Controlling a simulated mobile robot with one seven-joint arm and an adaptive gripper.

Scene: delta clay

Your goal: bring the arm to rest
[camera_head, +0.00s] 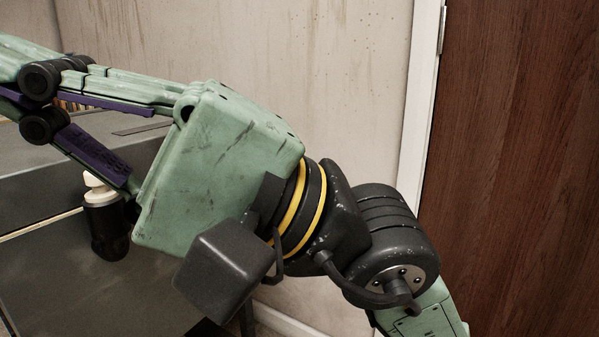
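My gripper (100,100) reaches to the upper left from its worn green housing. Its linked fingers have black round joints and purple parts. The fingers run toward the left edge and the tips are not clearly visible, so I cannot tell whether they are open or shut, or whether anything is between them. My arm comes up from the lower right, through a black wrist with yellow rings. The gripper appears in front of a dark grey table (40,285) and hides part of it.
A dark bottle with a pale top (106,222) stands on the table, partly behind my gripper. A stained pale wall (330,80) is behind the arm. A brown wooden door (520,150) with a white frame fills the right side.

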